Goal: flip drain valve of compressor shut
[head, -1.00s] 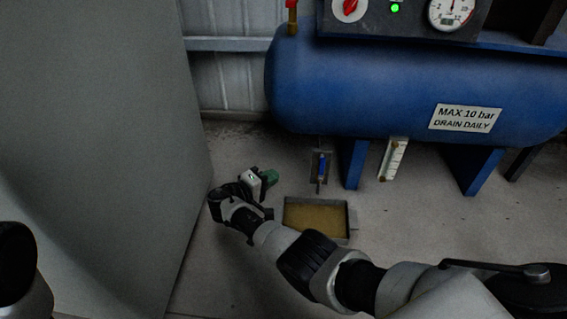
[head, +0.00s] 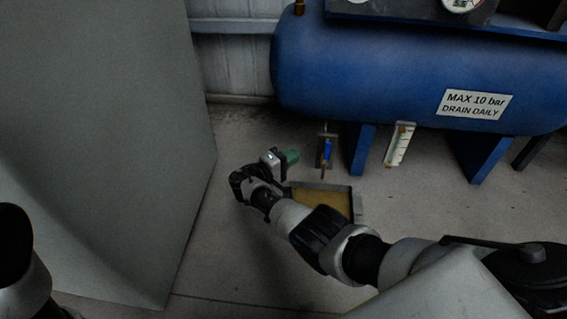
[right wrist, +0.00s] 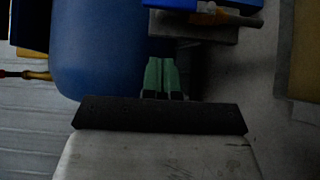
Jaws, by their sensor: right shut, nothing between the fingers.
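The compressor is a blue tank (head: 400,85) on blue legs. Its drain valve (head: 327,151) hangs under the tank's left part, with a blue lever that stands upright in the head view. In the right wrist view the blue lever (right wrist: 182,4) is at the top edge, cut off, next to a grey plate and a brass-coloured part. My right gripper (head: 291,157) has green fingertips and is just left of the valve, apart from it. Its fingers (right wrist: 162,77) are shut together and empty. My left gripper is out of view.
A shallow tray (head: 354,196) with a brownish inside lies on the floor below the valve, partly behind my right arm. A large grey panel (head: 100,130) stands at the left. A white gauge strip (head: 400,145) hangs right of the valve, by a tank leg.

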